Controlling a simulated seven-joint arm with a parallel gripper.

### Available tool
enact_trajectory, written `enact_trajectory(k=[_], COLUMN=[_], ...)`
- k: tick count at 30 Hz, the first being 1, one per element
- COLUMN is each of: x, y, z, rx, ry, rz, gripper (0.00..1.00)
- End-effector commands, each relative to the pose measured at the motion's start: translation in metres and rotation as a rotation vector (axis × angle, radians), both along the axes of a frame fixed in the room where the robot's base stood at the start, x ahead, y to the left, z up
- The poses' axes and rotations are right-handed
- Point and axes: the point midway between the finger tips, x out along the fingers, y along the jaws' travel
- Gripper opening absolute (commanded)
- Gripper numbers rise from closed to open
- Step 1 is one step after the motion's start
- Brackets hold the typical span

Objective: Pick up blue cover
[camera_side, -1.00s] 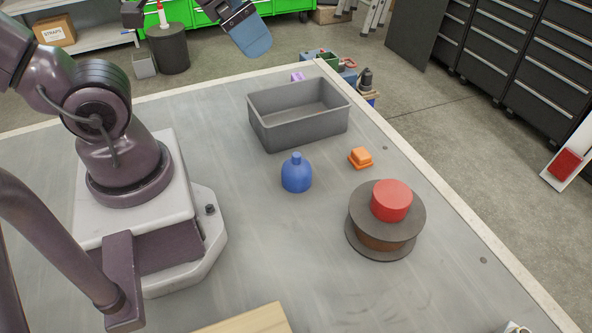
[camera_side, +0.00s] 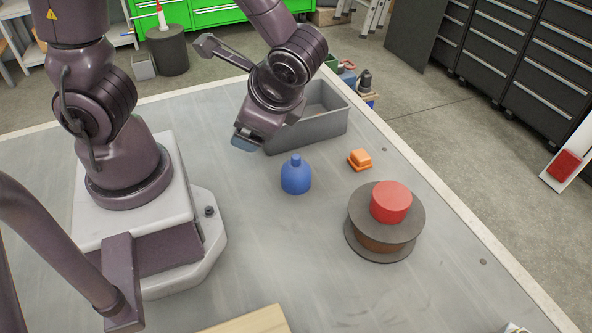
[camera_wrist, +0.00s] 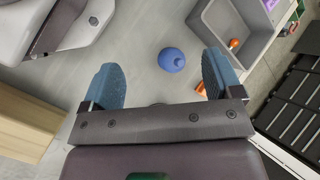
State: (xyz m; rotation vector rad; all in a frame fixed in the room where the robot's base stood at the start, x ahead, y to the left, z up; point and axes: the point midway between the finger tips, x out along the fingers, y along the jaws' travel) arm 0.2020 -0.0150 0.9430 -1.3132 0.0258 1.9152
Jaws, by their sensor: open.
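The blue cover (camera_side: 296,177) is a rounded dome with a small knob on top. It stands upright on the grey table, left of the orange block and in front of the grey bin. My gripper (camera_side: 243,143) is above the table, left of and behind the cover, apart from it. In the wrist view, the cover (camera_wrist: 171,62) shows between the two blue fingers, farther off than they are. The fingers are spread wide with nothing held between them.
The grey bin (camera_side: 318,131) is partly hidden behind my wrist. An orange block (camera_side: 360,159) and a dark spool (camera_side: 408,223) with a red cylinder (camera_side: 391,201) on it stand to the right. A wooden board (camera_side: 250,322) lies at the front. The table around the cover is clear.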

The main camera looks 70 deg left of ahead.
Motion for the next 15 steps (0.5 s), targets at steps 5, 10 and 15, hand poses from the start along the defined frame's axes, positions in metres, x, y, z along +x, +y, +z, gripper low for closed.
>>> enact_trajectory(k=[5,10,15], x=[0.0,0.001,0.0], y=[-0.006,-0.013,-0.021], z=[-0.038,-0.07,-0.106], rx=[0.286,0.548,0.795], ry=[0.178,0.285,0.353], rz=[-0.254,-0.519,-0.81], gripper=[0.85,0.85,0.85])
